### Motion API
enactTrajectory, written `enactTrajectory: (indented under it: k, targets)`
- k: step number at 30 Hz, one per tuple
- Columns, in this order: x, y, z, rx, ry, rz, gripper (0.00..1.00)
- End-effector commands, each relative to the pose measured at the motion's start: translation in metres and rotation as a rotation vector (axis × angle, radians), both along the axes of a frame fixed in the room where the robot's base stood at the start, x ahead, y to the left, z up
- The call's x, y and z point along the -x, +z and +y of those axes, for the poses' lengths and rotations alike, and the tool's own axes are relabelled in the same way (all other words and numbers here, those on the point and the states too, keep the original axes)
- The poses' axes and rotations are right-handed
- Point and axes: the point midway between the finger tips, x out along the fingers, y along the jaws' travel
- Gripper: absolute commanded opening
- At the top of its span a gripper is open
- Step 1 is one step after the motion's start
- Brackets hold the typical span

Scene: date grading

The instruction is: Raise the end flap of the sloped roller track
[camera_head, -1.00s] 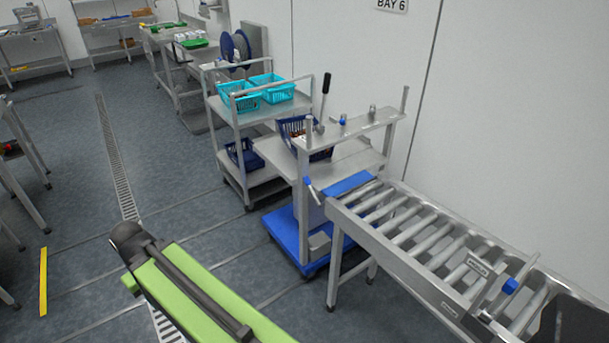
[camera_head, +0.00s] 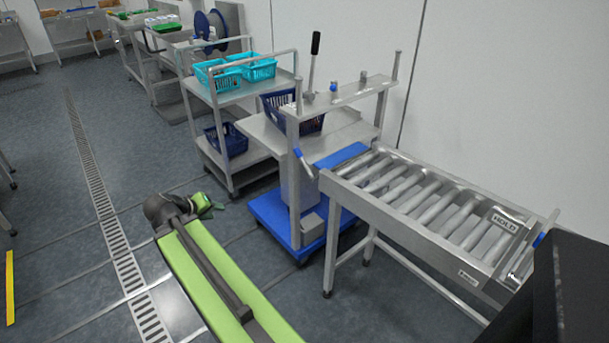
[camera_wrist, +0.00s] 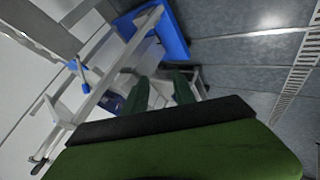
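The sloped roller track (camera_head: 385,205) stands at the right of the head view, with metal rollers between grey side rails. I cannot tell for sure which part is the end flap. My gripper (camera_head: 207,204) is left of the track, well apart from it. In the wrist view its two dark green fingers (camera_wrist: 160,88) are apart with nothing between them.
A grey stand with a blue base (camera_head: 268,222), an upright lever (camera_head: 314,62) and a dark blue basket (camera_head: 290,112) stands left of the track. A cart with turquoise baskets (camera_head: 215,75) is behind.

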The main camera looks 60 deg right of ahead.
Motion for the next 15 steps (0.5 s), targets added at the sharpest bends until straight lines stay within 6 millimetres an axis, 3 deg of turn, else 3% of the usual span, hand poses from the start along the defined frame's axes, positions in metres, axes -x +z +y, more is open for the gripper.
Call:
enactTrajectory:
  k: [1,3,6,10,15]
  targets:
    - [0.015,-0.033,-0.052,0.124,-0.060,-0.039,0.32]
    - [0.036,-0.028,-0.113,0.305,-0.113,-0.087,0.32]
    - [0.063,-0.016,-0.174,0.515,-0.145,-0.123,0.32]
    - [0.087,-0.002,-0.215,0.689,-0.140,-0.134,0.32]
    - [0.097,0.012,-0.231,0.768,-0.127,-0.132,0.32]
